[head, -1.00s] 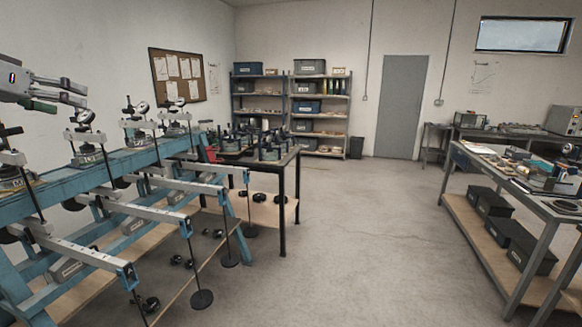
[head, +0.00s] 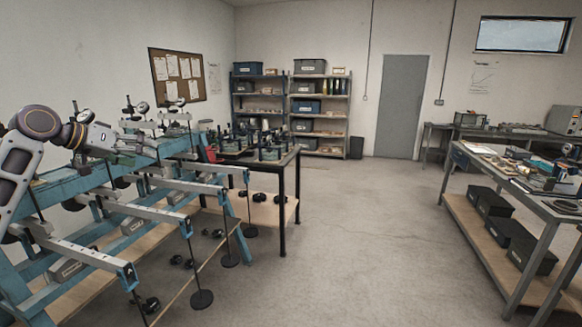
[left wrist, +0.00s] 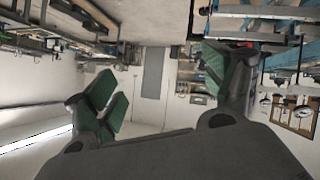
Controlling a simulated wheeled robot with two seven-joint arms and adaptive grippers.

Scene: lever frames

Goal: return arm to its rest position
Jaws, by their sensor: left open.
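My left arm (head: 20,165) comes in from the left edge in the head view and bends over the blue lever frame (head: 68,188). My left gripper (head: 145,147) is over the frame's top beam, among the instruments there. I cannot tell whether it touches any of them. In the left wrist view the two green-padded fingers of the left gripper (left wrist: 160,88) stand wide apart with nothing between them. That view is turned over, with the floor at the top. My right gripper is in neither view.
Weighted lever arms (head: 90,257) stick out from the frame toward the open floor. A dark-legged table (head: 283,205) with instruments stands beyond it. A workbench (head: 520,215) is at the right. The floor (head: 370,240) between them is clear.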

